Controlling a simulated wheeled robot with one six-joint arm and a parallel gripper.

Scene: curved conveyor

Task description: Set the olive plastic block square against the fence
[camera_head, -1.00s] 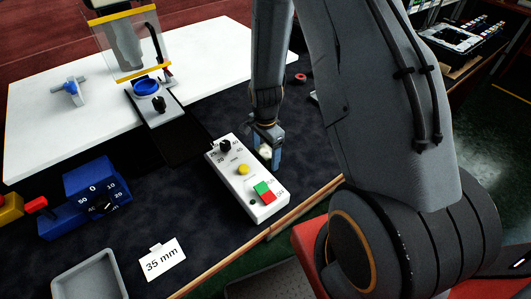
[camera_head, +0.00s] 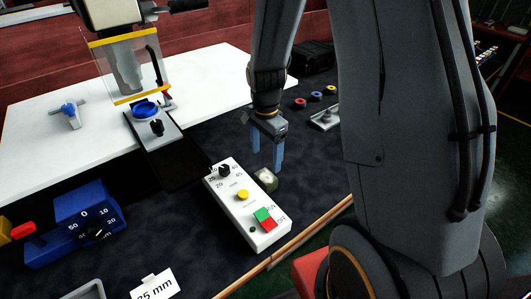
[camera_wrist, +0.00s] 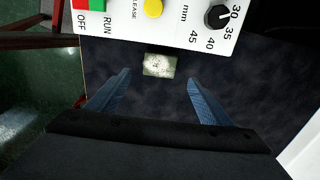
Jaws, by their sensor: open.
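The olive block (camera_head: 265,179), with a pale speckled top, rests on the dark mat just right of the white control box. It also shows in the wrist view (camera_wrist: 158,65), close to the box's edge and beyond my fingertips. My gripper (camera_head: 268,165) is open, its blue fingers pointing down just behind and above the block in the head view. In the wrist view the fingers (camera_wrist: 158,78) are spread wide with nothing between them. I cannot make out which part is the fence.
The white control box (camera_head: 243,208) has a black dial, a yellow button and green and red buttons. A blue dial block (camera_head: 82,215) and a "35 mm" card (camera_head: 155,287) lie left. Wooden edging (camera_head: 300,238) borders the mat.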

